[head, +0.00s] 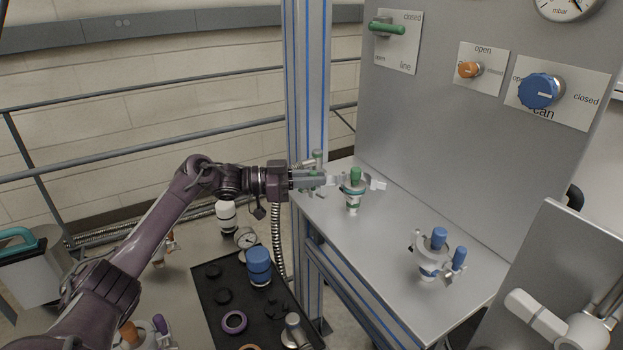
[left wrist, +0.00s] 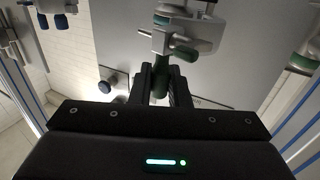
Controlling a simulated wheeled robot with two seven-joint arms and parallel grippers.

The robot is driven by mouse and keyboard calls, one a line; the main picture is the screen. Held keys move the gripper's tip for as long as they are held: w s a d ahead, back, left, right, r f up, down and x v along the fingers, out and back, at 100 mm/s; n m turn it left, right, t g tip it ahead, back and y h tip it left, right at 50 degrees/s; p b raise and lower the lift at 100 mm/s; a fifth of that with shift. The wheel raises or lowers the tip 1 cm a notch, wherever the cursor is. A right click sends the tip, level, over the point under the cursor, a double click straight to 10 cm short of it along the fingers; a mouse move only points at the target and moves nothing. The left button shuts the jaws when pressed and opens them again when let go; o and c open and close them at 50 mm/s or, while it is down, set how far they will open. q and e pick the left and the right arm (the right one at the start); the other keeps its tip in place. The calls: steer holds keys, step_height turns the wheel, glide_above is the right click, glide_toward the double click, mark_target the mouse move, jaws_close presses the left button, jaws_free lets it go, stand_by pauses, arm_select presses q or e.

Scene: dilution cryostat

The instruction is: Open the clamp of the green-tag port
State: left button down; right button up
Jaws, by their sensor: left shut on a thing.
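The green-tag port (head: 353,190) stands on the grey shelf in the head view, with a green-topped stem and a metal clamp around its collar. My left gripper (head: 318,179) reaches in from the left, level with the collar, and is shut on a green clamp handle (head: 317,156). In the left wrist view the port's clamp (left wrist: 195,32) is just beyond the fingers. There the green handle (left wrist: 160,82) sits between the two dark fingers of my gripper (left wrist: 161,72). The fingers hide part of the handle. Whether the clamp is loose cannot be told.
A blue-tag port (head: 430,262) stands farther right on the shelf. The upright panel behind carries a green lever (head: 387,28), an orange knob (head: 470,69) and a blue knob (head: 540,91). A black tray (head: 215,293) with several parts lies below left. A blue-striped post (head: 307,90) rises close behind my gripper.

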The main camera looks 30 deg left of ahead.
arm_select(q)
steer(key=shift+w+a+r, duration=0.15)
steer(key=shift+w+a, duration=0.05)
steer(key=shift+a, duration=0.15)
steer(key=c, duration=1.8)
jaws_free()
steer(key=o, duration=0.4)
steer(key=shift+w+d, duration=0.1)
steer(key=shift+d, duration=0.1)
steer(key=shift+c, duration=0.2)
steer(key=shift+a, duration=0.1)
